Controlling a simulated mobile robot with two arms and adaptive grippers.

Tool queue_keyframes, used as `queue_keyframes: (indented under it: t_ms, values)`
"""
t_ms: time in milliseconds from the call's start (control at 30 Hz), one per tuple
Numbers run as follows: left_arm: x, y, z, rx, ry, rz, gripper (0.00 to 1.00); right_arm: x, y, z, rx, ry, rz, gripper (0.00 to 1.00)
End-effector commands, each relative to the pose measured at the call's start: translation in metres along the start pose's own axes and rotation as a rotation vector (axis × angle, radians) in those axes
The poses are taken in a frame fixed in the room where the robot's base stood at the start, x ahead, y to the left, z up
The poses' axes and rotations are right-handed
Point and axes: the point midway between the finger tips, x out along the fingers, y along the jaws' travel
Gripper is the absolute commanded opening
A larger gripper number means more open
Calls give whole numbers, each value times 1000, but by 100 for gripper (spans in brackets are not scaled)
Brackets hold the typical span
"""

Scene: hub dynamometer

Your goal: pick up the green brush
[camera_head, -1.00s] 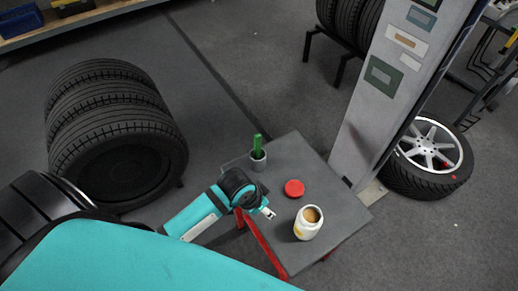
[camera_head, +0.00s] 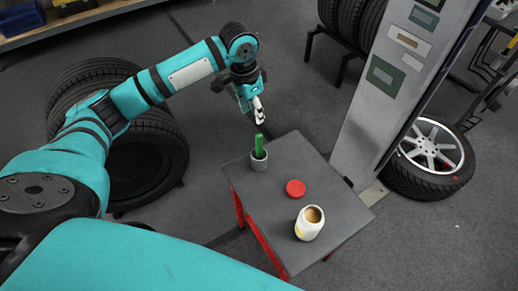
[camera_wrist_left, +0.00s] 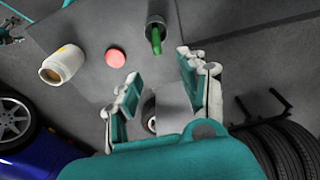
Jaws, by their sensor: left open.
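The green brush (camera_head: 259,143) stands upright in a small grey cup (camera_head: 259,162) at the far left corner of the small grey table (camera_head: 330,200). My left gripper (camera_head: 260,115) is above and just beyond the brush, pointing down, apart from it. In the left wrist view the gripper (camera_wrist_left: 160,90) is open with nothing between its fingers, and the green brush (camera_wrist_left: 156,40) shows beyond the fingertips in its cup (camera_wrist_left: 157,13). My right gripper is not in view.
A red lid (camera_head: 295,188) and an open white jar (camera_head: 309,223) with tan contents stand on the same table. A grey post (camera_head: 385,95) rises beside the table's right side. Stacked tyres (camera_head: 145,160) stand at the left.

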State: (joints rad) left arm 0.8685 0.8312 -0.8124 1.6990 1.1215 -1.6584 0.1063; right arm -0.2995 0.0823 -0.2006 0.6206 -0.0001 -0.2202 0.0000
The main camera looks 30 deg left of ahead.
Motion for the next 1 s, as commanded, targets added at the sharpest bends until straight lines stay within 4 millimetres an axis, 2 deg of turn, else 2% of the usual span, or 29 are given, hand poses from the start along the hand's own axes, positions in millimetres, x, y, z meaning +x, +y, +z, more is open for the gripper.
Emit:
queue_keyframes:
  t_ms: [400, 533, 767, 1000]
  values:
    - [88, 1, 1, 1, -2, 1, 42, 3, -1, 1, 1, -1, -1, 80]
    - [107, 1, 0, 1, 0, 1, 42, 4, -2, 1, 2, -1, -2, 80]
    - [122, 2, 1, 2, 1, 0, 42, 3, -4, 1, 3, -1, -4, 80]
    - [157, 5, 5, 1, 0, 0, 42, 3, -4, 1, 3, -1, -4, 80]
